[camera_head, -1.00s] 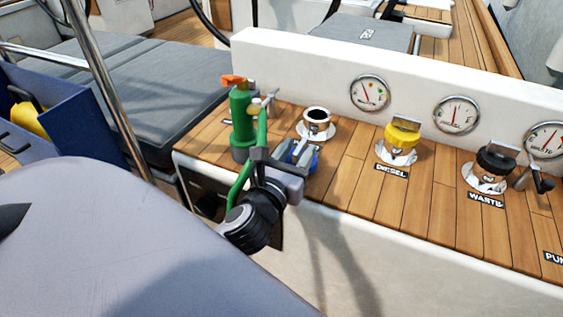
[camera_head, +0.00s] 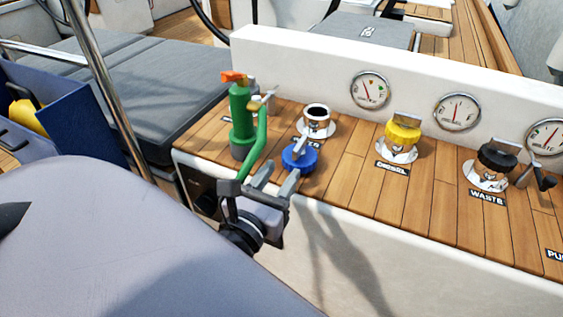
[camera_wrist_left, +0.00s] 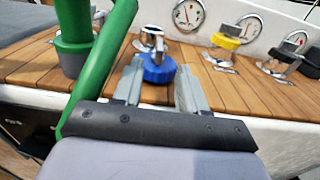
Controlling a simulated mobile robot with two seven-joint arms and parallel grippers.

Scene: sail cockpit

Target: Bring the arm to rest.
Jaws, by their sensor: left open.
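My left gripper (camera_head: 276,181) is open and empty, just in front of the deck's near edge. In the left wrist view its two fingers (camera_wrist_left: 157,85) stand apart, with a blue cap (camera_wrist_left: 159,67) beyond them. The blue cap (camera_head: 299,158) rests on the wooden deck in front of an open filler (camera_head: 317,118), apart from the fingers. A green pump or canister (camera_head: 240,118) with an orange top stands to the left. Its green hose (camera_head: 257,150) passes close beside my gripper; I cannot tell whether they touch. My right gripper is not in view.
A yellow diesel cap (camera_head: 403,136) and a black waste cap (camera_head: 496,158) sit on the teak deck (camera_head: 356,165). Round gauges (camera_head: 369,89) line the white wall behind. A steel rail (camera_head: 104,85) and a blue bin (camera_head: 75,115) are at the left.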

